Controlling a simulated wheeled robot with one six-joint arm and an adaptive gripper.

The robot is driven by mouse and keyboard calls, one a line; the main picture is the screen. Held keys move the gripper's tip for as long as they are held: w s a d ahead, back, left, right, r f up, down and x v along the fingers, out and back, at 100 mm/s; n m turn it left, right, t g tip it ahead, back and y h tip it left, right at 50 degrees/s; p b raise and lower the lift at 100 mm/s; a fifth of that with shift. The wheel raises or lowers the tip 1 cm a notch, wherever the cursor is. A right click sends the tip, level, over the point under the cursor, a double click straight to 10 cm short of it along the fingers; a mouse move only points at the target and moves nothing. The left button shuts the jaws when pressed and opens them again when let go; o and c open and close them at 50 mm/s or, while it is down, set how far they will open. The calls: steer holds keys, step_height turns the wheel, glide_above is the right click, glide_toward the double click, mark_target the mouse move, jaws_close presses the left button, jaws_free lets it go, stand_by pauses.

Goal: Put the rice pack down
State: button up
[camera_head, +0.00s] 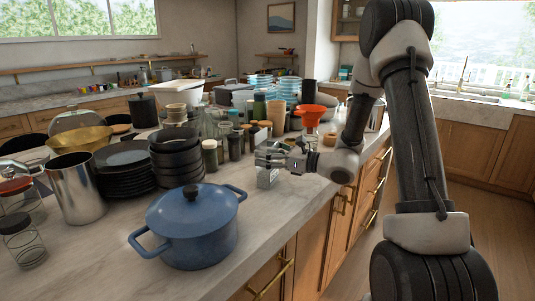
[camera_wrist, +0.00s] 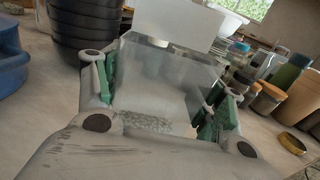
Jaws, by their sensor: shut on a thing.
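My gripper (camera_head: 270,158) is low over the island's right side, near its edge. In the wrist view its green-padded fingers (camera_wrist: 160,95) are on either side of a pale grey, partly see-through pack, which I take to be the rice pack (camera_wrist: 165,78). A grainy patch shows at the pack's near end. In the head view the pack (camera_head: 267,179) shows as a small grey block under the fingers, close to the countertop (camera_head: 285,205). I cannot tell whether it touches the counter. The fingers hide part of it.
A blue lidded pot (camera_head: 190,232) stands in front, left of the gripper. Black stacked bowls (camera_head: 175,160) stand to the left. Several jars (camera_head: 235,146) and an orange funnel-like piece (camera_head: 312,113) stand behind. Bare counter lies between the pot and the gripper.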

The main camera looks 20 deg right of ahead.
steer(key=o, duration=1.3)
steer(key=v, duration=1.2)
steer(key=shift+f, duration=0.1)
